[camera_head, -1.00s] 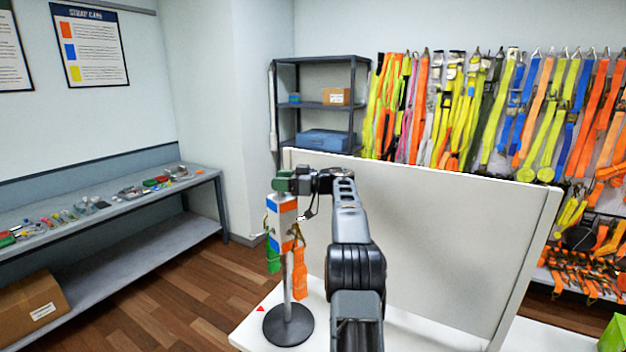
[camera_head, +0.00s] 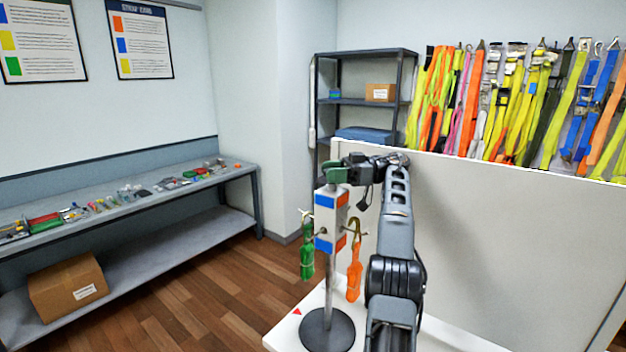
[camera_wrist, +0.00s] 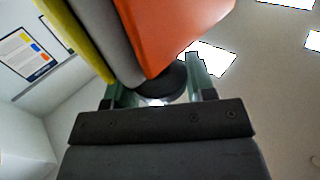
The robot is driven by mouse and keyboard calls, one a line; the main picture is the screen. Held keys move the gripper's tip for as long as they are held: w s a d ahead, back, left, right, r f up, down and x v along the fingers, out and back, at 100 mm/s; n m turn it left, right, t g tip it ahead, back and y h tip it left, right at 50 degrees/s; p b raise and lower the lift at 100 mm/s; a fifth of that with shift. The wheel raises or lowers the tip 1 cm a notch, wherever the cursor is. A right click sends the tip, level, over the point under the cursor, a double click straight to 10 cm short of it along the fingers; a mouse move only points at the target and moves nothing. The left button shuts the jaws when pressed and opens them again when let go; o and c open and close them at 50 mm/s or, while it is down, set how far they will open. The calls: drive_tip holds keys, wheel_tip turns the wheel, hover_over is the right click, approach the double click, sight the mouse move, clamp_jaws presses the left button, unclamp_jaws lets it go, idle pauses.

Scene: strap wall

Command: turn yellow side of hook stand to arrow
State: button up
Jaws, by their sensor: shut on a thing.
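The hook stand has a round dark base (camera_head: 327,331), a thin post and a square white head (camera_head: 331,222) with coloured bands. Its left visible face has blue bands and its right one orange bands. A green strap (camera_head: 307,252) hangs at left and an orange strap (camera_head: 354,272) at right. No yellow face shows in the head view; a yellow band (camera_wrist: 72,30) shows at the left in the wrist view, across from an orange one. A red arrow (camera_head: 297,311) lies left of the base. My gripper (camera_head: 335,172) is shut on the dark knob (camera_wrist: 165,84) at the stand's top.
A white panel (camera_head: 480,240) stands upright close to the right of my arm. A grey bench (camera_head: 150,240) with small parts runs along the left wall. A shelf rack (camera_head: 365,105) and hanging straps are behind the panel. Wooden floor is clear at left.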

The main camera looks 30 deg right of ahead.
drive_tip(key=shift+r, duration=0.15)
idle(0.3)
drive_tip(key=o, duration=1.2)
drive_tip(key=shift+o, duration=0.2)
drive_tip(key=shift+r, duration=0.25)
wheel_tip(320, 180, up, 3)
drive_tip(key=p, duration=0.2)
drive_tip(key=shift+s+a+p, duration=0.15)
drive_tip(key=shift+p, duration=0.15)
drive_tip(key=s+a+r+b, duration=0.6)
drive_tip(key=s+r, duration=0.3)
drive_tip(key=s, duration=0.3)
drive_tip(key=shift+a+r+b, duration=0.15)
drive_tip(key=shift+a+b, duration=0.1)
drive_tip(key=shift+b, duration=0.6)
drive_tip(key=shift+c, duration=0.3)
